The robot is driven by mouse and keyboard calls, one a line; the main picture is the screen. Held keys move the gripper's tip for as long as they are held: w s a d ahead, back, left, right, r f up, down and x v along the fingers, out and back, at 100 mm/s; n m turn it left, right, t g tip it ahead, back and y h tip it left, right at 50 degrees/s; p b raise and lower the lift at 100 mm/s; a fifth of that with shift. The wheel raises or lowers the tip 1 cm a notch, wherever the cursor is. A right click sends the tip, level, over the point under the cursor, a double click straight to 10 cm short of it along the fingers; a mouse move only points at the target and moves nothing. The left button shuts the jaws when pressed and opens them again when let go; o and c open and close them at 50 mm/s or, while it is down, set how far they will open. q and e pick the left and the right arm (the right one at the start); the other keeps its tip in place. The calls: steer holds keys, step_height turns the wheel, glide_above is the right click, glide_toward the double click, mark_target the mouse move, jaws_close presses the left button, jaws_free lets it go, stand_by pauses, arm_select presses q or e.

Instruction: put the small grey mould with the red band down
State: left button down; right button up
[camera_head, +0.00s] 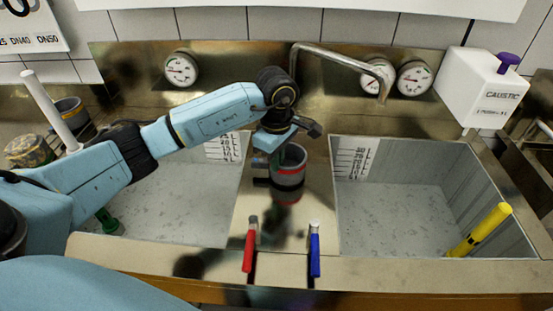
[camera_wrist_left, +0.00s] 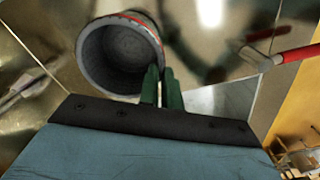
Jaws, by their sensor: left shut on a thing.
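The small grey mould with the red band (camera_head: 290,167) is upright over the steel strip between the two basins in the head view. My left gripper (camera_head: 274,160) is shut on its wall. In the left wrist view the mould's hollow inside (camera_wrist_left: 118,58) faces the camera, and the green fingers (camera_wrist_left: 163,78) pinch its rim. A reddish reflection shows on the strip just below the mould. I cannot tell whether its base touches the steel. My right gripper is not in view.
The steel strip (camera_head: 280,228) has a red-handled valve (camera_head: 249,250) and a blue-handled valve (camera_head: 315,252) at its front. Basins lie left (camera_head: 190,205) and right (camera_head: 395,215). A bent tap (camera_head: 345,62) is behind. A yellow rod (camera_head: 480,230) leans in the right basin.

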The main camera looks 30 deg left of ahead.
arm_select(q)
steer(key=shift+f, duration=0.1)
steer(key=c, duration=2)
jaws_free()
steer(key=shift+f, duration=0.1)
steer(key=o, duration=0.4)
steer(key=shift+r, duration=0.25)
step_height(320, 180, up, 12)
